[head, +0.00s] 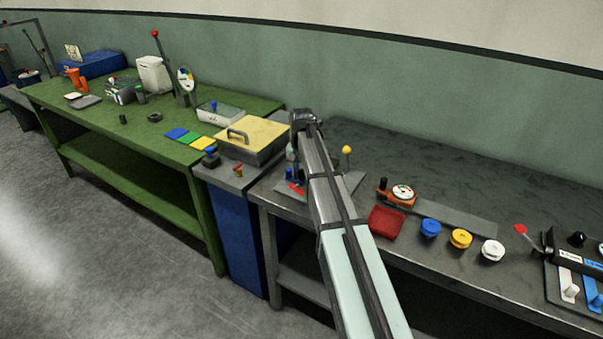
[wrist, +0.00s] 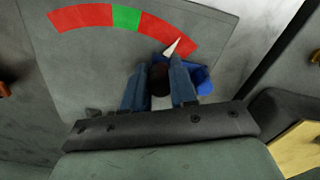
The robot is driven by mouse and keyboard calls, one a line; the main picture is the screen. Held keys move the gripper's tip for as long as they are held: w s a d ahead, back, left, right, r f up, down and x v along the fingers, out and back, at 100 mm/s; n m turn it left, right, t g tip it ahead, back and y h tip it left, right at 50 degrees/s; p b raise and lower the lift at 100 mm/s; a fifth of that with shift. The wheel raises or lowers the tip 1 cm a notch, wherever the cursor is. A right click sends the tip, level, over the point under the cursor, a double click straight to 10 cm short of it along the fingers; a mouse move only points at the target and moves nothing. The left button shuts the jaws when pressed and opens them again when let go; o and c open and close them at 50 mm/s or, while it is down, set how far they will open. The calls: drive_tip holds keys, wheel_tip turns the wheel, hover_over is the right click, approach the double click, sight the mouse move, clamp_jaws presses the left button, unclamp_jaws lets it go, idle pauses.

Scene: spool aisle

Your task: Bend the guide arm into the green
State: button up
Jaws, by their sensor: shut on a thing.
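In the wrist view a grey plate (wrist: 85,60) carries a curved scale with a red band at each end and a green band (wrist: 126,18) between them. A white pointer (wrist: 172,47) lies over the right red band (wrist: 170,32), to the right of the green. My gripper (wrist: 160,75) is shut on a dark round-topped piece (wrist: 159,80), apparently part of the guide arm, just below the pointer. A blue part (wrist: 201,78) shows beside the right finger. In the head view my arm hides most of the plate (head: 352,182) and the gripper.
A yellow-topped post (head: 346,151) stands beside the plate. A red tray (head: 386,221), a gauge (head: 402,193) and blue, yellow and white knobs (head: 461,239) sit to the right. A box with a yellow lid (head: 262,132) stands to the left. The bench back right is clear.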

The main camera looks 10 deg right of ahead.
clamp_jaws()
drive_tip(key=s+n, duration=0.1)
drive_tip(key=s+d+n, duration=0.1)
drive_tip(key=s, duration=0.1)
drive_tip(key=shift+d, duration=0.3)
drive_tip(key=shift+s+d+n, duration=0.6)
drive_tip(key=shift+d+n, duration=0.1)
drive_tip(key=shift+n, duration=0.4)
drive_tip(key=o, duration=0.8)
unclamp_jaws()
